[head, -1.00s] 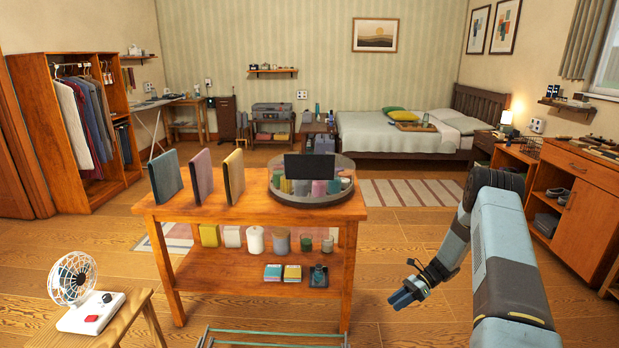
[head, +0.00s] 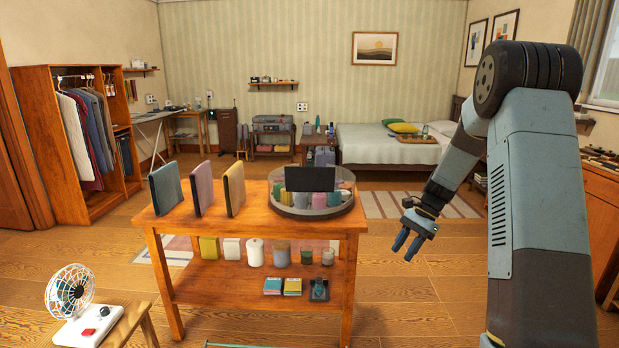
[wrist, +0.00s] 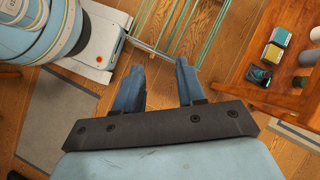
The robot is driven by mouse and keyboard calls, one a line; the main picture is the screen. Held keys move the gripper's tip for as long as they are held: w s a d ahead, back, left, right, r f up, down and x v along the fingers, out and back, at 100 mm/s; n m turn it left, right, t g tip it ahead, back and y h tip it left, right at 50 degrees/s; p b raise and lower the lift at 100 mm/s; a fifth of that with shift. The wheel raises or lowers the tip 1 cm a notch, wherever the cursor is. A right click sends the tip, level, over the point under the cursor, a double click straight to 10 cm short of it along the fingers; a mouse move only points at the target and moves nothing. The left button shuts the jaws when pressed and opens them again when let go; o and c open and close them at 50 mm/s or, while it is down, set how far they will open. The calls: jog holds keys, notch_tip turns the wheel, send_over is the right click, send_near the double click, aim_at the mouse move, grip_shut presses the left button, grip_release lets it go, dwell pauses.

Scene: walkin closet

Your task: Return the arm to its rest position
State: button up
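My arm is raised at the right side of the head view, its elbow high and its forearm sloping down to the left. My gripper (head: 408,243) hangs to the right of the wooden table, in free air. In the wrist view my gripper (wrist: 160,88) shows two blue fingers standing apart with bare floor between them. It holds nothing. My own base shows at the upper left of the wrist view.
A green wire rack (wrist: 185,25) is near my base. A white fan (head: 72,295) sits on a stool at left. Floor (head: 410,300) right of the table is clear.

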jog(key=s+a+r+n+t+h, duration=0.2)
jog(key=s+r+n, duration=0.1)
jog(key=s+r, duration=0.5)
jog(key=s+a+r+n+t+h, duration=0.25)
jog(key=s+r, duration=0.45)
jog(key=r, duration=0.4)
jog(key=s+r+n+t+h, duration=0.1)
jog(key=s+r+n+t, duration=0.1)
jog(key=s, duration=0.6)
jog(key=s+r+n+t, duration=0.2)
jog(key=s+r+n, duration=0.1)
jog(key=s, duration=0.6)
jog(key=shift+s+d+n+h, duration=0.25)
jog(key=shift+n+h, duration=0.1)
jog(key=shift+n, duration=0.1)
jog(key=shift+s, duration=0.1)
